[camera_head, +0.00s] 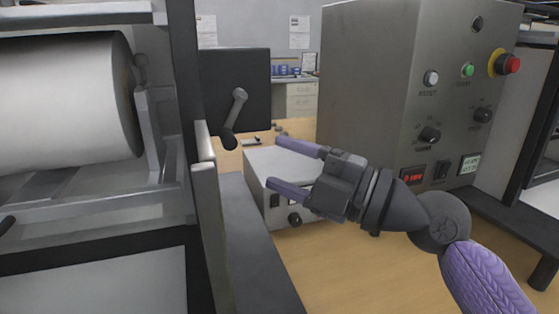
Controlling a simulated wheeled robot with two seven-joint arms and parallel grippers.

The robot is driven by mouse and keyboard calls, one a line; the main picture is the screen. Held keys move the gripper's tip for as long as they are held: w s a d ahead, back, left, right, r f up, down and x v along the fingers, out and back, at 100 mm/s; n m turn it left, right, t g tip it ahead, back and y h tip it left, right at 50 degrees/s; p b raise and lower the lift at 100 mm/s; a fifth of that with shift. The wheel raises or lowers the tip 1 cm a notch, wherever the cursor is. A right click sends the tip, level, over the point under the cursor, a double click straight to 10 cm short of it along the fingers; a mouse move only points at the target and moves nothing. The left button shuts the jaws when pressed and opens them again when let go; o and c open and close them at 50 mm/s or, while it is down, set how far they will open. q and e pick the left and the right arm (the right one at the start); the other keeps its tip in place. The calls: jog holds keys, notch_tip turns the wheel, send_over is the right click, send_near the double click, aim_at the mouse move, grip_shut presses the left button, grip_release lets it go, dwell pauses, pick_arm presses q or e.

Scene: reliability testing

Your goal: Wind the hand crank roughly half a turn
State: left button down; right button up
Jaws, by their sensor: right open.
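The hand crank (238,103) is a grey arm on a dark square plate (261,88), near the top middle of the head view. Its dark handle knob (229,139) hangs at the lower left end of the arm. My right gripper (278,166) comes in from the right, with two purple fingers spread apart and pointing left. It is open and empty, to the right of and a little below the crank knob, apart from it in the picture. My left gripper is not in view.
A large white roller (65,100) sits in a metal frame at left. A grey control cabinet (372,80) with buttons and knobs stands at right. A light grey box (262,170) sits behind my gripper on the wooden surface (345,265).

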aim_at(227, 138)
jog(key=w+a+n+h, duration=0.1)
jog(key=a, duration=0.2)
jog(key=w+a+r+b, duration=0.1)
jog(key=w+a, duration=0.1)
jog(key=w+a+n+h, duration=0.1)
jog(key=w+a, duration=0.1)
jog(key=a, duration=0.1)
jog(key=shift+a+r+n+g+h+b, duration=0.2)
jog(key=shift+a+n+g+h+b, duration=0.1)
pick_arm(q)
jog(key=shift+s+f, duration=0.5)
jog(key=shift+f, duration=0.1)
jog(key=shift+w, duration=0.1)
pick_arm(e)
jog(key=c, duration=0.4)
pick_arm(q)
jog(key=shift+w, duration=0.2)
pick_arm(e)
grip_shut()
